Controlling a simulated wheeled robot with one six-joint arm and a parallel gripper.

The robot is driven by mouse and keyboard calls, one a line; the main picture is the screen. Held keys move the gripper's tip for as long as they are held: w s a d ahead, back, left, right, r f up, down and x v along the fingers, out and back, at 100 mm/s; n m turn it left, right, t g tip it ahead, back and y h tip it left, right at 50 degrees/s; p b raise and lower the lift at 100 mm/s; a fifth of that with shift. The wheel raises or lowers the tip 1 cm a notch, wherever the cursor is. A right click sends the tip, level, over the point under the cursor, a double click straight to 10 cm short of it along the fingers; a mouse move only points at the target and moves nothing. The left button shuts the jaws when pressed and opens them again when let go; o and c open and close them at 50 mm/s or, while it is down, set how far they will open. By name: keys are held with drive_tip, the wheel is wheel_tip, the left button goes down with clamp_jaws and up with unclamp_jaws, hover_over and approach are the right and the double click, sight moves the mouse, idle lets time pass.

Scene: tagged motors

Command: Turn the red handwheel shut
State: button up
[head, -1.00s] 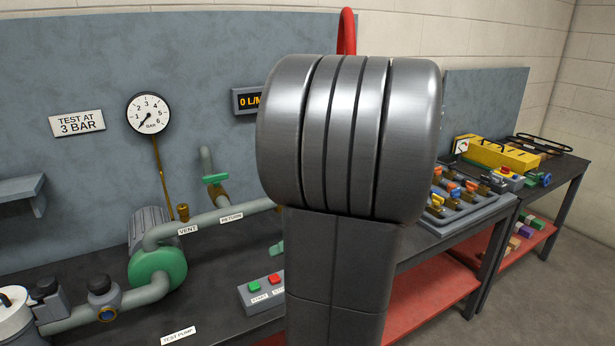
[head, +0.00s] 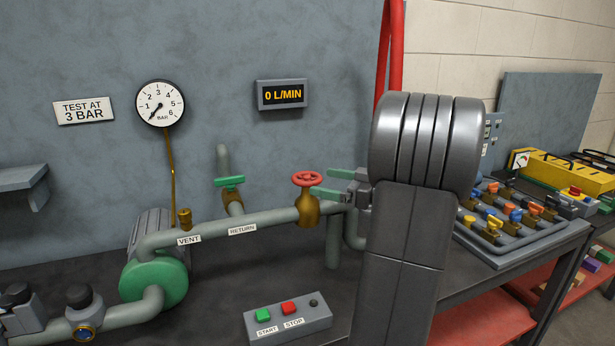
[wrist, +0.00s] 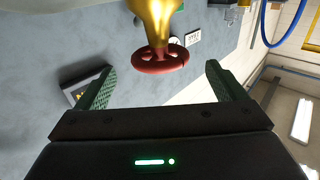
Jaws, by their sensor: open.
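The red handwheel (head: 307,179) sits on top of a brass valve body (head: 307,208) on the grey pipe at the bench's middle. My gripper (head: 323,182) is just right of the wheel, its green fingers pointing left toward it. In the wrist view the wheel (wrist: 160,60) lies ahead, near the middle of the gap between the spread fingertips (wrist: 161,68). Clear space shows on both sides of it, and nothing is held. My arm hides the pipe to the right of the gripper.
A green-handled valve (head: 230,182) stands left of the red one. The gauge (head: 160,103) needle is near the low end, and the display (head: 283,95) reads 0 L/MIN. The START/STOP box (head: 288,318) is on the bench in front. A valve tray (head: 510,255) is at right.

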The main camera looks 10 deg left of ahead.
sight(307, 176)
drive_tip(key=a, duration=0.4)
drive_tip(key=w+a, duration=0.1)
drive_tip(key=a, duration=0.1)
drive_tip(key=shift+p, duration=0.4)
drive_tip(key=shift+c, duration=0.4)
drive_tip(key=c, duration=0.9)
drive_tip(key=shift+f+t+b, duration=0.15)
drive_tip(key=shift+t+b, duration=0.15)
drive_tip(key=shift+b, duration=0.5)
